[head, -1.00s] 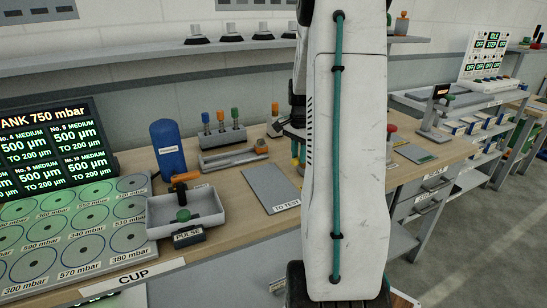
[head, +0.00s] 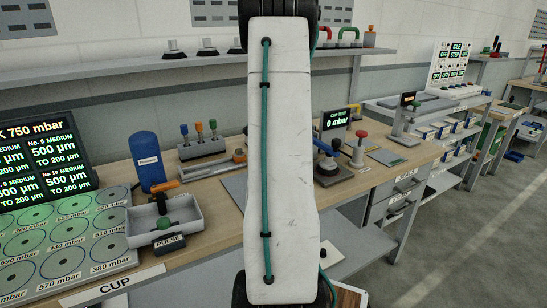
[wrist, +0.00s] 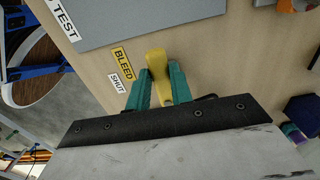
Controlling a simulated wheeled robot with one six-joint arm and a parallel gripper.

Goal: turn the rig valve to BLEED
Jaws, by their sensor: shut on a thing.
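In the wrist view, the yellow valve lever (wrist: 156,62) stands between the two teal fingers of my gripper (wrist: 160,76), which is shut on it. A yellow BLEED label (wrist: 123,63) and a white SHUT label (wrist: 120,83) lie on the bench left of the lever. The valve's body under the lever is hidden by my gripper. In the head view, my arm blocks the lever and my gripper. The CUP TEST display (head: 336,119) reads 0 mbar and stands right of my arm.
A grey TO TEST plate (wrist: 150,18) lies beyond the lever. A blue cylinder (head: 146,160), a grey tray (head: 190,215) and a tool rack (head: 203,147) stand left of my arm. A red-knobbed post (head: 359,150) stands right.

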